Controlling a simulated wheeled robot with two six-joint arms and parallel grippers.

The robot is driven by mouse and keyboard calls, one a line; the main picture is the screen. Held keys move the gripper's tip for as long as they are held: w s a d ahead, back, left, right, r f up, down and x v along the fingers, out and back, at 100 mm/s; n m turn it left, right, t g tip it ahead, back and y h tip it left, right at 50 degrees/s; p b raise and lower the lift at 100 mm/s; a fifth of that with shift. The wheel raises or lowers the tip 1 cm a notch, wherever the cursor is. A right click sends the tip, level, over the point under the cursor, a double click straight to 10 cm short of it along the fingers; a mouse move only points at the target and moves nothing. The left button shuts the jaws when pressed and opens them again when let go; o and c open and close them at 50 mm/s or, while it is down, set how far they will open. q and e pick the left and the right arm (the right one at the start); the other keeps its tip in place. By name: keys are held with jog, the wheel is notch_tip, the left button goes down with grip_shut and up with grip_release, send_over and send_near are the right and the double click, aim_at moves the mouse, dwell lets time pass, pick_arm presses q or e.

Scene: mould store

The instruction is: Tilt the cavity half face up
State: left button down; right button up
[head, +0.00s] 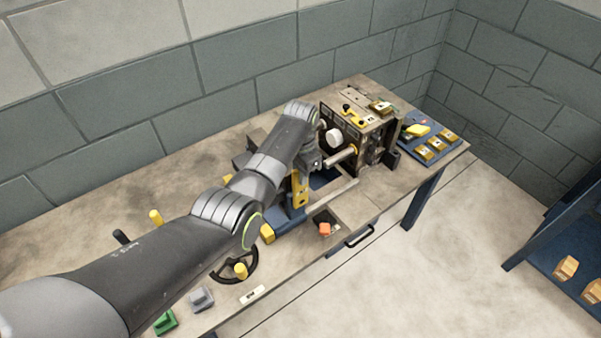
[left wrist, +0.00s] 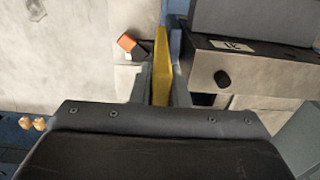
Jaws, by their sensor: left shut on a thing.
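A dark steel mould block (head: 376,130) stands on the bench at the right, with a white disc (head: 334,138) and a yellow-ringed pin (head: 343,156) on its left side. I cannot tell for sure which part is the cavity half. My left gripper (left wrist: 161,88) is shut on a yellow bar (left wrist: 162,62), one finger on each side. In the head view, my arm hides the fingertips and much of what lies below them. A yellow upright part (head: 299,190) shows beside a blue base (head: 289,222) there. In the left wrist view, a grey block with a label (left wrist: 236,46) is right of the bar.
A handwheel (head: 225,275), a grey block (head: 202,299) and a green block (head: 165,322) are at the near left. A blue tray (head: 412,151) with yellow blocks is at the right end. A blue shelf (head: 543,246) stands far right.

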aim_at(293, 187)
pick_arm(q)
jog(key=shift+s+a+r+t+h+p, duration=0.2)
jog(key=shift+s+a+t+h+p, duration=0.6)
jog(key=shift+p, duration=2.3)
jog(key=shift+a+f+h+p, duration=0.15)
jog(key=shift+a+h+p, duration=0.15)
jog(key=shift+a, duration=0.05)
jog(key=shift+s+a+f, duration=0.15)
jog(key=shift+s+a, duration=0.05)
jog(key=shift+a, duration=0.05)
jog(key=shift+s+a+f+t+h, duration=0.5)
jog(key=shift+a+t+h, duration=0.2)
jog(key=shift+h, duration=0.15)
jog(key=shift+s+a+f+t+h, duration=0.5)
jog(key=shift+a+t+h, duration=0.15)
jog(key=shift+h, duration=0.2)
